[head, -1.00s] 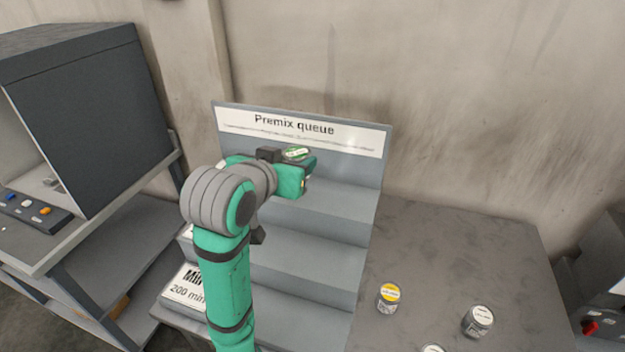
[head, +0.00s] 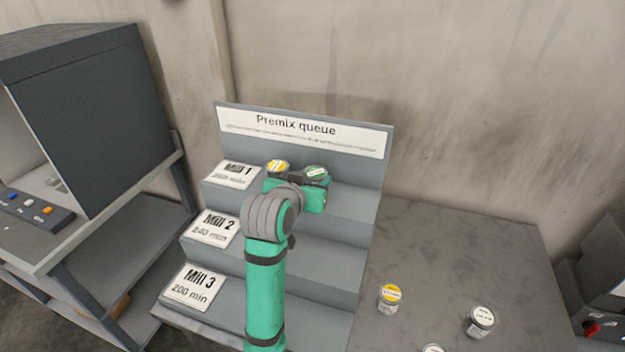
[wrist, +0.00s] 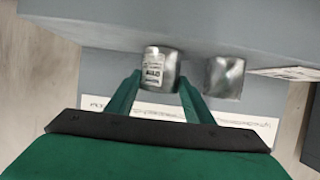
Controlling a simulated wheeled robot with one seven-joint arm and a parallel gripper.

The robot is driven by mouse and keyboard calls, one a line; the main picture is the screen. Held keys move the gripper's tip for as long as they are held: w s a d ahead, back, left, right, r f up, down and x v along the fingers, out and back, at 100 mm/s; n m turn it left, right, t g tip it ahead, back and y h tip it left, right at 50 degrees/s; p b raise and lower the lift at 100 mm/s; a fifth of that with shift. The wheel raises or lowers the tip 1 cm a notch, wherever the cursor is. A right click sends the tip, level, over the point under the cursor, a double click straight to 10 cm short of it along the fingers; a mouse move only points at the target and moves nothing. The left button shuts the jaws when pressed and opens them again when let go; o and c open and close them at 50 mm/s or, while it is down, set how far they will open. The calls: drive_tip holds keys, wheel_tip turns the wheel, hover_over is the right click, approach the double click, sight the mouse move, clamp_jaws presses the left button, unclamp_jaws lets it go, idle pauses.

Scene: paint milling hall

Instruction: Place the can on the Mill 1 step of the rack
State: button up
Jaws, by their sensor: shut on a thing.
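The rack (head: 361,210) is a grey stepped stand headed "Premix queue", with step signs at its left side. The Mill 1 sign (head: 233,174) marks its top step. My gripper (head: 314,184) is at that top step, shut on a can with a green-marked lid (head: 317,171). In the wrist view the held can (wrist: 158,68) is silvery with a white label, between the fingers. I cannot tell whether its base touches the step. A yellow-lidded can (head: 277,165) stands on the top step, left of the held can; the wrist view shows a second can (wrist: 224,77) beside it.
The Mill 2 (head: 211,229) and Mill 3 (head: 194,287) steps look empty where visible; my arm covers part. On the table (head: 450,245) at right stand a yellow-lidded can (head: 389,298), a white-lidded can (head: 480,321) and another cut by the lower edge. A dark cabinet stands left.

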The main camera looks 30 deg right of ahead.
drive_tip(key=shift+f, duration=0.15)
drive_tip(key=o, duration=1.2)
drive_tip(key=shift+c, duration=0.2)
drive_tip(key=shift+r, duration=0.2)
drive_tip(key=v, duration=1.2)
drive_tip(key=shift+f, duration=0.15)
